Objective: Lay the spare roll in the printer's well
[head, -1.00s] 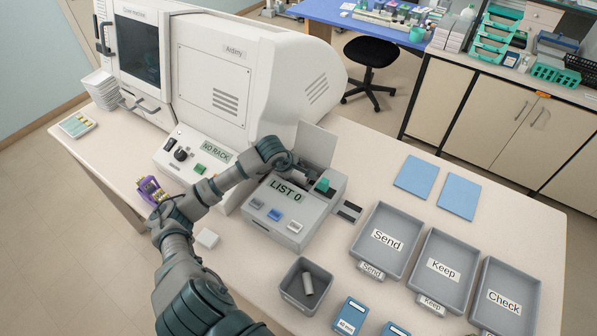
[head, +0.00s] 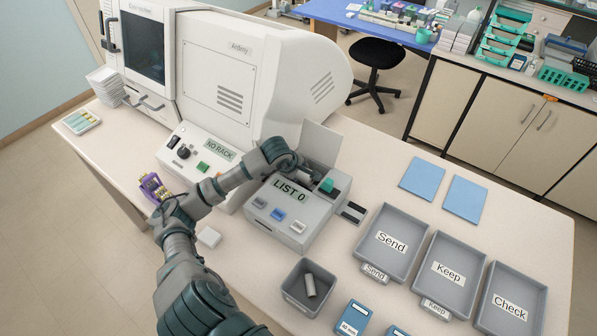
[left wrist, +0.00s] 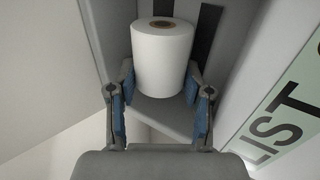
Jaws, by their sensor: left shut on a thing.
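The printer (head: 270,217), a grey box marked "LIST 0", stands on the table with its lid (head: 321,143) raised. My left gripper (head: 307,176) is over its open well. In the left wrist view, the gripper (left wrist: 160,100) is shut on the white spare roll (left wrist: 162,62), its blue pads at either side. The roll's brown core end shows. Grey walls of the well (left wrist: 108,45) flank the roll; I cannot tell whether it rests on the floor. The roll is mostly hidden in the head view. My right gripper is not in view.
A small bin (head: 292,297) in front of the printer holds a grey cylinder (head: 310,285). Trays marked Send (head: 372,256), Keep (head: 430,285) and Check (head: 487,310) stand at right. A purple rack (head: 152,187) is beside my left arm. The large white machine (head: 215,75) stands behind.

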